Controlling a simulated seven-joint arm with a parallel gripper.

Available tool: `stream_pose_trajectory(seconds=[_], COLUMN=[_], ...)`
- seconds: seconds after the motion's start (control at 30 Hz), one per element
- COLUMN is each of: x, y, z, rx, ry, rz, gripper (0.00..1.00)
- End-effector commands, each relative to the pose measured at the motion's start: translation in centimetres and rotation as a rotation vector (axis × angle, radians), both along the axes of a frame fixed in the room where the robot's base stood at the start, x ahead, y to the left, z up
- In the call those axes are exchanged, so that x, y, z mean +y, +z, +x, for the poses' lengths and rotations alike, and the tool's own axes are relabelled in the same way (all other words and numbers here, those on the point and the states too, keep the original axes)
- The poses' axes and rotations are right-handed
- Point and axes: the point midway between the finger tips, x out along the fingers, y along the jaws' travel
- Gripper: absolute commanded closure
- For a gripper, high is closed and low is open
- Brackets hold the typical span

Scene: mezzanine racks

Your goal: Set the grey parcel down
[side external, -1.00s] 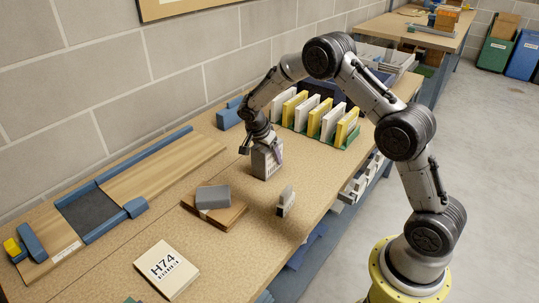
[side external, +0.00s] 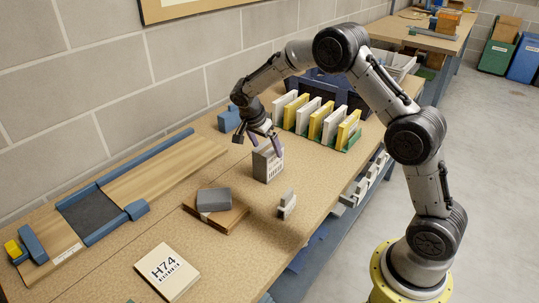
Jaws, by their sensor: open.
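The grey parcel (side external: 267,167) stands upright on the speckled worktop (side external: 300,240), with a white barcode label on its side facing the camera. My gripper (side external: 258,141) is open at the top of the parcel, one finger out to the left and the other near its upper right. Whether a finger still touches the parcel cannot be told. The parcel's far side is hidden.
A grey block (side external: 213,199) lies on brown boards (side external: 232,217) in front. A small grey stand (side external: 286,204) is to the right. White and yellow panels (side external: 322,118) stand in a green rack behind. A card marked H74 (side external: 166,271) lies nearer.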

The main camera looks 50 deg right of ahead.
Motion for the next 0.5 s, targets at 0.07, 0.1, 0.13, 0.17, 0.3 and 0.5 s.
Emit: stream_pose_trajectory(seconds=[0.07,0.1,0.13,0.17,0.3,0.5], x=[0.7,1.0,1.1,1.3,1.9,2.2], y=[1.6,2.3,2.8,3.2,4.6,5.3], z=[0.1,0.1,0.1,0.0,0.0,0.0], rx=[-0.004,-0.004,-0.004,-0.002,-0.002,0.000], ry=[0.002,0.002,0.002,0.002,0.001,0.001], rz=[0.001,0.000,0.000,0.000,0.001,0.001], gripper=[0.00,0.00,0.00,0.00,0.00,0.00])
